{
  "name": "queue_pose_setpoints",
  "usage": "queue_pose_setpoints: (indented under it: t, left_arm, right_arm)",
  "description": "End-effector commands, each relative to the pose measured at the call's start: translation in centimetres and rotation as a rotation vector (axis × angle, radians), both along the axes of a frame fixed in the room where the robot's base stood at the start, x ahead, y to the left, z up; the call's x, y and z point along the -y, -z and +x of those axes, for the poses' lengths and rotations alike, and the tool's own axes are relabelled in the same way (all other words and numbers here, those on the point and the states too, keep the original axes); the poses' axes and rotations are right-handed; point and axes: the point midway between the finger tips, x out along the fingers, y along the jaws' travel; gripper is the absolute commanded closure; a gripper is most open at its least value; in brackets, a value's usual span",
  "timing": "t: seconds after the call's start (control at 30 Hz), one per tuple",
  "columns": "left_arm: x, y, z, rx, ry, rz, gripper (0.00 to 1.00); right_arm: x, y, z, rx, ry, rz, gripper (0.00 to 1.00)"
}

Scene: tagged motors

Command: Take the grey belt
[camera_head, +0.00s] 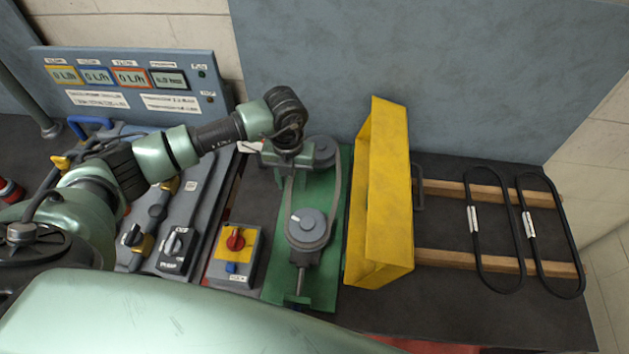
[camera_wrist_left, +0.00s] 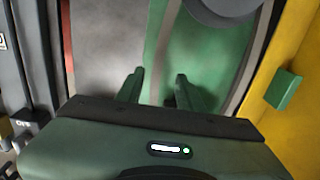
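The grey belt (camera_head: 336,190) runs around two grey pulleys on a green base plate (camera_head: 271,281). The near pulley (camera_head: 307,227) is in full view; the far pulley (camera_head: 320,151) is partly hidden by my left gripper (camera_head: 287,157). My left gripper is above the left strand near the far pulley. In the left wrist view its two fingers (camera_wrist_left: 159,76) are apart. The left strand of the belt (camera_wrist_left: 163,45) appears in the gap between them, without visible contact. Whether the fingers reach down to the belt's height is unclear. My right gripper is not in view.
A yellow guard (camera_head: 381,200) stands upright just right of the pulleys. Two black belts (camera_head: 475,235) lie across wooden bars (camera_head: 450,259) further right. A switch box with a red knob (camera_head: 235,241) stands left of the green plate. A display panel (camera_head: 130,85) is at the back left.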

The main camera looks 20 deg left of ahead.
Motion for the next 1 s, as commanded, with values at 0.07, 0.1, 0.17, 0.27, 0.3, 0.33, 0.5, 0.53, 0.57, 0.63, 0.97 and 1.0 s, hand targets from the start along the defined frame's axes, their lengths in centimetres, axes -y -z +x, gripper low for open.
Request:
queue_pose_setpoints:
  t: [0.07,0.1,0.17,0.27,0.3,0.33,0.5,0.53,0.57,0.63,0.97,1.0]
  left_arm:
    - [0.0,0.1,0.0,0.0,0.0,0.0,0.63]
    - [0.0,0.1,0.0,0.0,0.0,0.0,0.63]
    - [0.0,0.1,0.0,0.0,0.0,-0.001,0.63]
    - [0.0,0.1,0.0,0.0,0.0,-0.001,0.82]
    - [0.0,0.1,0.0,0.0,0.0,-0.001,0.93]
    - [0.0,0.1,0.0,0.0,0.0,-0.001,1.0]
    - [0.0,0.0,0.0,0.001,0.0,-0.001,1.0]
    - [0.0,0.0,0.0,0.001,0.0,-0.001,1.0]
    - [0.0,0.0,0.0,0.001,0.0,-0.001,1.0]
    - [0.0,0.0,0.0,0.001,0.0,-0.001,1.0]
    - [0.1,-2.1,0.2,0.006,0.001,-0.003,1.0]
    - [0.0,-2.8,0.2,0.007,0.001,-0.001,1.0]
  right_arm:
    - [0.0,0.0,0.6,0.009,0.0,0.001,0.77]
    - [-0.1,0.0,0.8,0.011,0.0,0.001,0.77]
    - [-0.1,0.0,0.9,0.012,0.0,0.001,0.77]
    - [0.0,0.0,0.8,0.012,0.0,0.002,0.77]
    - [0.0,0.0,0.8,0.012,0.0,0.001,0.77]
    - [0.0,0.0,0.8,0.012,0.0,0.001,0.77]
    - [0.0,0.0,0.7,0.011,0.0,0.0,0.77]
    - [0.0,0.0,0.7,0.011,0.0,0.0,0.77]
    - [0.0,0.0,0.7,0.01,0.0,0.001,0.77]
    - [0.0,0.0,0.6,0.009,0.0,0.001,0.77]
    - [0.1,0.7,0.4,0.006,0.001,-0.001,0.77]
    - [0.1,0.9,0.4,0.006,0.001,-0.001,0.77]
